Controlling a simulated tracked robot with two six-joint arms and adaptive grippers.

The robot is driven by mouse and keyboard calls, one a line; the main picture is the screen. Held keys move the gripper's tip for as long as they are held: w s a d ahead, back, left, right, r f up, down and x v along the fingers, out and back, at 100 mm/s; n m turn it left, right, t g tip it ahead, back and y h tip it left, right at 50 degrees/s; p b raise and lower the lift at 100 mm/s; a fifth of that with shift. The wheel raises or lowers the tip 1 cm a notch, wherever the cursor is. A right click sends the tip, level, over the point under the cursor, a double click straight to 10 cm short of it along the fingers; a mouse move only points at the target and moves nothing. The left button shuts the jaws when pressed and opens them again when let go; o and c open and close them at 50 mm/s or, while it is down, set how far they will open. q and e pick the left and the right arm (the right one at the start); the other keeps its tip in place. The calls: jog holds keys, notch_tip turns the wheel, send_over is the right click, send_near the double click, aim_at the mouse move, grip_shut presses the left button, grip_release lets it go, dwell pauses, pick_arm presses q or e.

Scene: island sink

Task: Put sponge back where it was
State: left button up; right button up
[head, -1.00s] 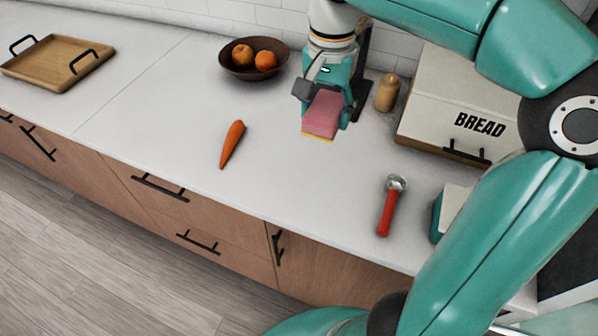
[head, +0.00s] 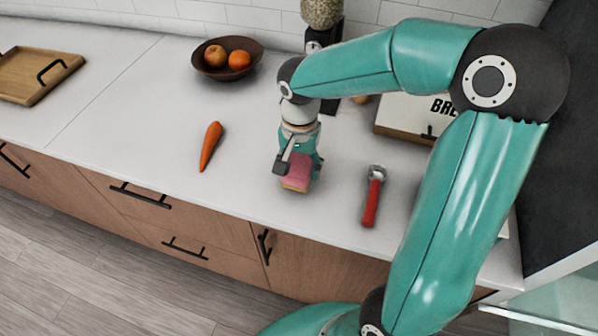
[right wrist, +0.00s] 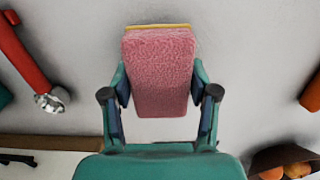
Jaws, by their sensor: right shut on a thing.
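The sponge (head: 296,172) is pink with a thin yellow layer. My right gripper (head: 298,163) is shut on it, over the counter between the carrot and the red-handled tool. In the right wrist view the sponge (right wrist: 159,72) sits between the two fingers of the gripper (right wrist: 160,95), its yellow edge at the far end. I cannot tell whether the sponge touches the counter. My left gripper is not in view.
A carrot (head: 210,146) lies left of the gripper and a red-handled tool (head: 371,197) lies right. A fruit bowl (head: 227,70), a bread box (head: 402,124) and a wooden tray (head: 38,88) stand further back. The counter (head: 125,110) is clear left of the carrot.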

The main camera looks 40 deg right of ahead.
aim_at(300, 164)
jog(key=shift+f, duration=1.25)
jog(key=shift+f, duration=0.1)
jog(key=o, duration=1.1)
notch_tip(300, 164, up, 12)
jog(key=shift+r, duration=0.15)
